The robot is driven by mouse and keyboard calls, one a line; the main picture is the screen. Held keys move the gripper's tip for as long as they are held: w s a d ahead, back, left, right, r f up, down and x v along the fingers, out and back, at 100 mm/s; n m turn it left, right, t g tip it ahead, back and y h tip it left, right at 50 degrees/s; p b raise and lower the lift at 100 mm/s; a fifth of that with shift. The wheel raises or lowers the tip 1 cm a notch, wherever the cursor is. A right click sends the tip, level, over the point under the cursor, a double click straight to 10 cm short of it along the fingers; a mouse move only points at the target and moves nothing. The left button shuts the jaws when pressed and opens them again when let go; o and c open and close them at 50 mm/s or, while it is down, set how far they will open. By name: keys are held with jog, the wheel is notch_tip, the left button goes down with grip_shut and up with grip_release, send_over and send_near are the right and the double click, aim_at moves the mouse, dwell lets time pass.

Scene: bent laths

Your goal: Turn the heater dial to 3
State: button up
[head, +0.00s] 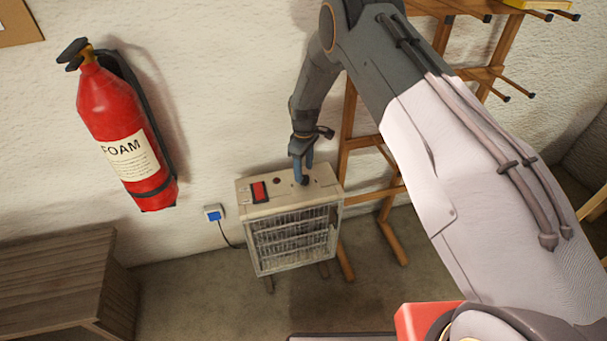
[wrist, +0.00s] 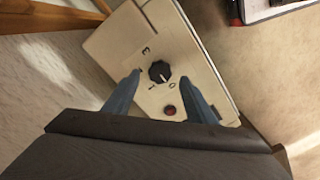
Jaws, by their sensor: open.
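The heater (head: 290,237) is a beige box with a wire grille, standing on the floor by the wall. Its black round dial (wrist: 159,71) shows on the top panel in the wrist view. The white pointer mark faces the lower right, towards the 0; a 1 and a 3 are also printed around it. My gripper (head: 302,180) points down at the heater's top. In the wrist view its two blue fingers (wrist: 160,77) are apart, one on each side of the dial. I cannot tell whether they touch it.
A red rocker switch (head: 259,192) is on the heater's top left, and a small dark red round part (wrist: 170,110) lies near the dial. A wooden rack (head: 361,160) stands just right of the heater. A red extinguisher (head: 122,135) hangs left; a wooden cabinet (head: 60,270) stands below it.

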aim_at(304, 178)
jog(key=shift+f+p, duration=0.3)
jog(key=shift+f, duration=1.35)
jog(key=shift+c, duration=0.4)
jog(key=c, duration=1)
